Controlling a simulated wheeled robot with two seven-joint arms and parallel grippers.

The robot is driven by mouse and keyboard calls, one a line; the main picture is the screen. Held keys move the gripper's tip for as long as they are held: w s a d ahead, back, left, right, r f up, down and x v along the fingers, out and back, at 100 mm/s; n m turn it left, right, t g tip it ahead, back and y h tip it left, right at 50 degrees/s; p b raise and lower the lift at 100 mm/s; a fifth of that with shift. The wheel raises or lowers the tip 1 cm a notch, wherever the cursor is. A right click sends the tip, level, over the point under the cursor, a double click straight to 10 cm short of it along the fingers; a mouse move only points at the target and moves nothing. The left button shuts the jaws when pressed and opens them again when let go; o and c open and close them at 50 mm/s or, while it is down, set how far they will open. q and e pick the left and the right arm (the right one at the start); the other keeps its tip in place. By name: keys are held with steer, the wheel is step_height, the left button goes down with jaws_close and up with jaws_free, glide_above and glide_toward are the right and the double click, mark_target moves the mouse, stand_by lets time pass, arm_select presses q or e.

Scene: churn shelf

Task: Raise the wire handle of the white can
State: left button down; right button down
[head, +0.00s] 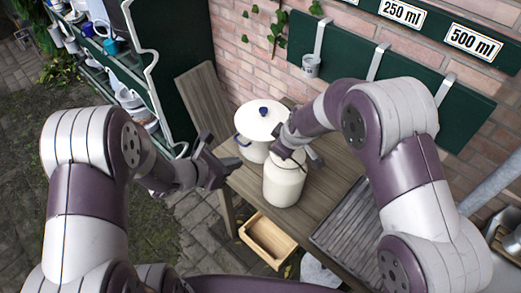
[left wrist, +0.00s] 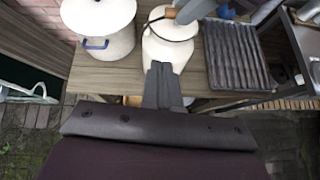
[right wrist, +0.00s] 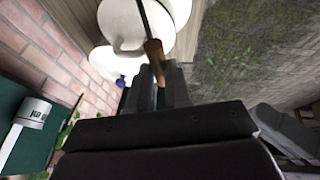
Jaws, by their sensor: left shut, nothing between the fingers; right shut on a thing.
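The white can (head: 284,186) stands upright on the wooden table. It also shows in the left wrist view (left wrist: 170,52) and the right wrist view (right wrist: 125,25). Its thin wire handle (left wrist: 155,19) has a wooden grip (right wrist: 154,50). My right gripper (right wrist: 160,70) is shut on this grip, over the can's top. In the head view my right gripper (head: 300,155) hides most of the handle, so its exact angle is unclear. My left gripper (head: 236,164) is shut and empty, left of the can and apart from it; its fingers also show in the left wrist view (left wrist: 162,72).
A white lidded pot (head: 258,122) with blue handles stands close behind the can. A grooved tray (head: 345,222) lies to the right. An open wooden drawer (head: 268,240) juts out in front. A green shelf (head: 150,80) stands left; a cup (head: 311,66) hangs on the wall rail.

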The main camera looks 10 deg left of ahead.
mark_target(270, 146)
steer(key=shift+f, duration=0.1)
arm_select(q)
steer(key=w+d+f, duration=0.3)
steer(key=w+d, duration=0.3)
steer(key=w, duration=0.1)
steer(key=shift+w+d, duration=0.15)
steer(key=shift+d, duration=0.05)
steer(key=shift+w+r, duration=0.1)
steer(key=shift+w+d+r+g, duration=0.3)
steer(key=shift+w+d, duration=0.15)
steer(key=shift+w, duration=0.1)
arm_select(e)
steer(key=shift+s, duration=0.15)
steer(key=c, duration=1.3)
jaws_free()
steer(key=shift+c, duration=0.2)
